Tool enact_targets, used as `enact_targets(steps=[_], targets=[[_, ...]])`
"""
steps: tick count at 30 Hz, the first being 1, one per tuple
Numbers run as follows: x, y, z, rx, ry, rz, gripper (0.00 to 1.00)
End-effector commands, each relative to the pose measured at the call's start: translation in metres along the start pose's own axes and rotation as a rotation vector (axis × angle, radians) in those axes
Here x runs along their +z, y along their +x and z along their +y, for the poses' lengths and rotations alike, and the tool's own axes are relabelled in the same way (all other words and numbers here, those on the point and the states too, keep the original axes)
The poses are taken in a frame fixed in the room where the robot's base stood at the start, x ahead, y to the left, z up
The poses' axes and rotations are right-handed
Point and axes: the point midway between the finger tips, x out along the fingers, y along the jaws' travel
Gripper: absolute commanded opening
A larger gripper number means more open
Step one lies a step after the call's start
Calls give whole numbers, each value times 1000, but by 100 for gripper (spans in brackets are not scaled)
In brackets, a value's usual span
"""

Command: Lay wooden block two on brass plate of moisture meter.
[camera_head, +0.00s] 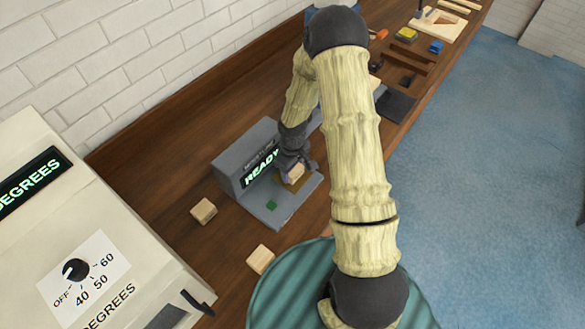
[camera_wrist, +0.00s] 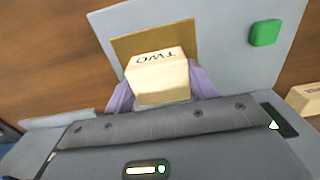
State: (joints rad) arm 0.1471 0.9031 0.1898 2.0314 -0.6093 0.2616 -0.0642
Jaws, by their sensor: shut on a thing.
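Wooden block two (camera_wrist: 160,80) is a pale block with "TWO" on its face. It shows between my gripper's lilac fingers in the wrist view, and in the head view (camera_head: 295,174). My gripper (camera_wrist: 163,92) is shut on it. The brass plate (camera_wrist: 125,45) lies behind the block, which covers much of it; a strip also shows in the head view (camera_head: 285,186). I cannot tell whether the block touches the plate. The grey moisture meter (camera_head: 247,158) shows "READY" on its display, with a green button (camera_head: 271,205) on its base.
Two other wooden blocks lie on the bench, one left of the meter (camera_head: 203,210) and one in front (camera_head: 261,259). A cream cabinet with a dial (camera_head: 75,270) stands at the left. Tools and a dark tray lie farther along the bench.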

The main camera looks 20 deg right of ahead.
Motion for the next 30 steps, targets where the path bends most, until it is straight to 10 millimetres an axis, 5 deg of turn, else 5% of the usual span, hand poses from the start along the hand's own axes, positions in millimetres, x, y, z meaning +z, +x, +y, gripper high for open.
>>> enact_targets(steps=[10,11,14,30], targets=[[0,0,0,0,0,0,32],[0,0,0,0,0,0,62],[0,0,0,0,0,0,81],[-1,-17,1,2,2,3,81]])
